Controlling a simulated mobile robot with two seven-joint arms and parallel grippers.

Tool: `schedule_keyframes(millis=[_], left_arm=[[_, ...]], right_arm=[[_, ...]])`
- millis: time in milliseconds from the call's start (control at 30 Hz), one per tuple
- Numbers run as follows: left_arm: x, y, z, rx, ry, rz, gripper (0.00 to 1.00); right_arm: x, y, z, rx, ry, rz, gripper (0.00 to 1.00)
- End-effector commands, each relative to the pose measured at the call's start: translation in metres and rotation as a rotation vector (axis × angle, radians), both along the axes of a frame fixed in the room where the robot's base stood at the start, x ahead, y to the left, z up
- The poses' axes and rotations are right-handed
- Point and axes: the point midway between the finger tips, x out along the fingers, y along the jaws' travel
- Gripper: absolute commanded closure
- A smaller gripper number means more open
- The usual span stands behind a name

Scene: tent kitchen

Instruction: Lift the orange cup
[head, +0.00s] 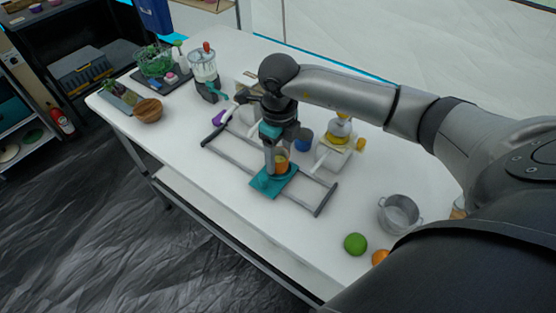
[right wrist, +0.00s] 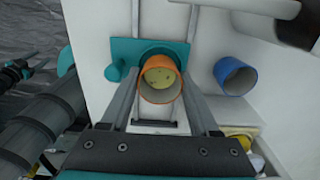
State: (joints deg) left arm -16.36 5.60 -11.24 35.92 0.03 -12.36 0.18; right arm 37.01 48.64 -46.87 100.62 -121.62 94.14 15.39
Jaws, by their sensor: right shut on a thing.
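The orange cup (head: 282,167) is at the teal board (head: 264,184) near the middle of the white table. In the right wrist view the cup (right wrist: 161,93) shows its open mouth and a yellowish inside, between the two fingers. My right gripper (head: 275,165) comes down from above and is shut on the cup, with a finger hiding part of it. The cup appears upright. I cannot tell whether its base touches the board.
A grey rail frame (head: 317,203) surrounds the board. A blue cup (right wrist: 235,77) stands to the right. A yellow-topped device (head: 340,130), metal pot (head: 398,214) and green fruit (head: 355,243) are farther right. A blender (head: 205,75) and wooden bowl (head: 148,110) stand left.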

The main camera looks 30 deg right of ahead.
Motion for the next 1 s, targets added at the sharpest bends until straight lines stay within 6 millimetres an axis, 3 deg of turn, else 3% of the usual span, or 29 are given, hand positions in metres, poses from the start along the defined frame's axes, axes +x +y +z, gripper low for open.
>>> schedule_keyframes(millis=[300, 733, 1000], left_arm=[[-0.022, -0.02, 0.025, -0.023, 0.038, -0.005, 0.43], [-0.018, -0.015, 0.057, -0.018, 0.031, -0.003, 0.43], [-0.015, -0.012, 0.059, -0.015, 0.026, 0.001, 0.43]], right_arm=[[0.001, 0.0, 0.033, 0.0, -0.002, 0.0, 0.69], [0.0, 0.0, 0.074, 0.0, -0.001, 0.0, 0.69], [0.0, 0.0, 0.077, -0.001, 0.0, 0.0, 0.69]])
